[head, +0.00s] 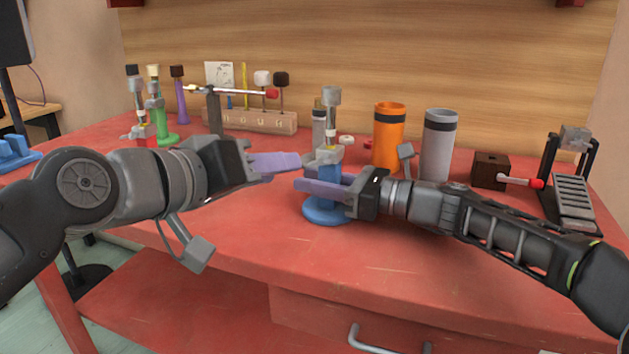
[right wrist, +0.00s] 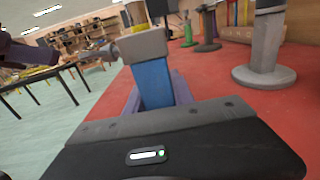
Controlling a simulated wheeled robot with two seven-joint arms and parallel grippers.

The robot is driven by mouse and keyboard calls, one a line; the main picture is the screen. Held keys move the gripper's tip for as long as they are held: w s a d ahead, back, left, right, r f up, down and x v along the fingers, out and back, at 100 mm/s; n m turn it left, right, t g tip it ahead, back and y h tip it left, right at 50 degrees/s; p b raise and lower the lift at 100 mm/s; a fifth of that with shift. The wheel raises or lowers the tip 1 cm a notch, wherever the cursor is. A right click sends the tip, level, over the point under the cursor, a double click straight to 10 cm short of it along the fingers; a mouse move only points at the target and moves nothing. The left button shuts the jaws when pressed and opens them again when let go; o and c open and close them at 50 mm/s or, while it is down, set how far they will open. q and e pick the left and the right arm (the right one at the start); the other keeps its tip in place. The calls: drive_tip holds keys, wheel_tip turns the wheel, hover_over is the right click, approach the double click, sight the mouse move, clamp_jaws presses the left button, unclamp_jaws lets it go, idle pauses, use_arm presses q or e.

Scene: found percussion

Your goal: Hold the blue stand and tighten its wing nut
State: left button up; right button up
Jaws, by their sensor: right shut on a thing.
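The blue stand (head: 326,211) is upright near the table's front edge, with a round blue base, a blue post and a grey clamp collar on top. My right gripper (head: 322,185) is shut on its post; the right wrist view shows the blue post (right wrist: 152,83) between the purple fingers. The grey collar (right wrist: 140,46) has a small knob on its left side, likely the wing nut (right wrist: 103,52). My left gripper (head: 292,162) is just left of the collar, apparently empty. Its fingers overlap in view, so their gap is unclear.
An orange cylinder (head: 388,140) and a grey cylinder (head: 438,146) stand behind my right arm. A green stand (head: 160,120), a purple stand (head: 181,103) and a wooden block (head: 258,121) are at the back left. The red table's (head: 250,235) front is clear.

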clamp_jaws()
idle(1.1)
